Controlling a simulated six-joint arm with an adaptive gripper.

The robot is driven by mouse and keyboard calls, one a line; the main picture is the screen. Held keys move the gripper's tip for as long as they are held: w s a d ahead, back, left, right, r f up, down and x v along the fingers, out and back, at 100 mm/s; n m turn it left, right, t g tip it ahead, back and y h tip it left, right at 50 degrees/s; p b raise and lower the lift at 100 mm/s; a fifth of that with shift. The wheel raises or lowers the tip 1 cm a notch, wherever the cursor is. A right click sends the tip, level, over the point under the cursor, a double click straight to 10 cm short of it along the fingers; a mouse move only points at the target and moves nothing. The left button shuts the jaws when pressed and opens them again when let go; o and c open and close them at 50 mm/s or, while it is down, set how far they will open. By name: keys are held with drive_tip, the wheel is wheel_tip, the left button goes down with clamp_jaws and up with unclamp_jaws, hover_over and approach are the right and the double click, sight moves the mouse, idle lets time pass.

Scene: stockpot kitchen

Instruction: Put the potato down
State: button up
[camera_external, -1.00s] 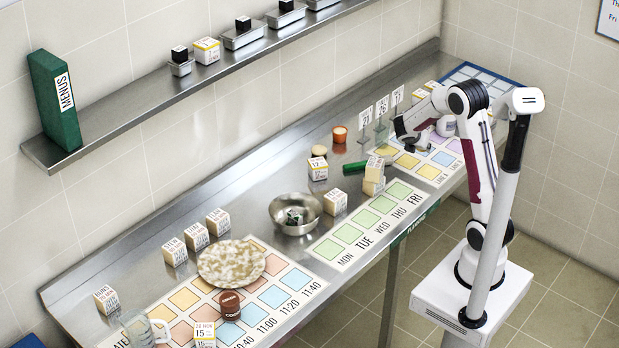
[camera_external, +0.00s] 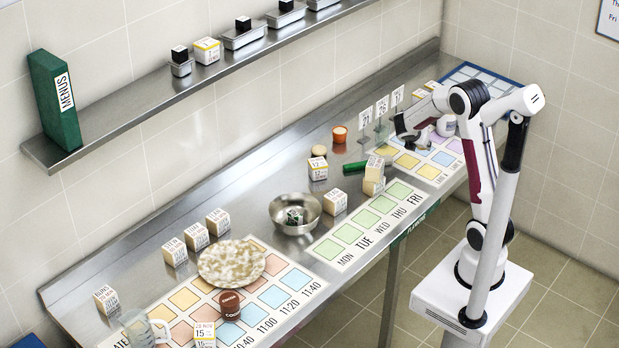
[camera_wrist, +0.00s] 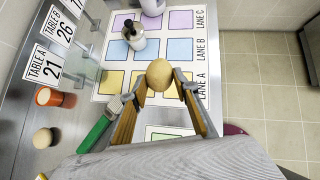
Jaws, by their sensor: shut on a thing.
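The potato (camera_wrist: 159,74) is a round tan thing between the fingertips of my gripper (camera_wrist: 162,84) in the wrist view. My gripper is shut on it and holds it over the coloured lane mat (camera_wrist: 115,52), in front of the LANE A squares. In the external view my gripper (camera_external: 408,141) is over the near-left part of the same mat (camera_external: 428,172). I cannot make out the potato there. The gap between the potato and the mat is hard to judge.
A second round tan thing (camera_wrist: 42,138) and an orange cup (camera_wrist: 55,98) stand on the steel counter. Table number signs (camera_external: 382,107) stand behind. A bottle (camera_wrist: 134,35) stands on the mat.

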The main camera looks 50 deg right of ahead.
wheel_tip(320, 180, up, 5)
drive_tip(key=shift+f, duration=0.15)
drive_tip(key=w+a+f+n+t+y, duration=0.2)
drive_tip(key=w+a+n+t+y, duration=0.5)
drive_tip(key=w+a, duration=1.65)
drive_tip(key=w+a+r+n+y, duration=0.15)
drive_tip(key=a+n, duration=0.25)
drive_tip(key=a, duration=0.7)
drive_tip(key=w+a+n+y, duration=0.1)
drive_tip(key=w+a+n, duration=0.2)
drive_tip(key=a, duration=0.7)
drive_tip(key=w+a+n+y, duration=0.15)
drive_tip(key=a+n, duration=0.25)
drive_tip(key=a, duration=0.7)
drive_tip(key=shift+w+d+f, duration=0.1)
drive_tip(key=shift+w+f, duration=0.1)
drive_tip(key=shift+f, duration=0.95)
drive_tip(key=shift+w+f, duration=0.15)
drive_tip(key=shift+f, duration=1)
drive_tip(key=shift+f, duration=0.1)
drive_tip(key=shift+f, duration=3.05)
drive_tip(key=shift+f, duration=0.1)
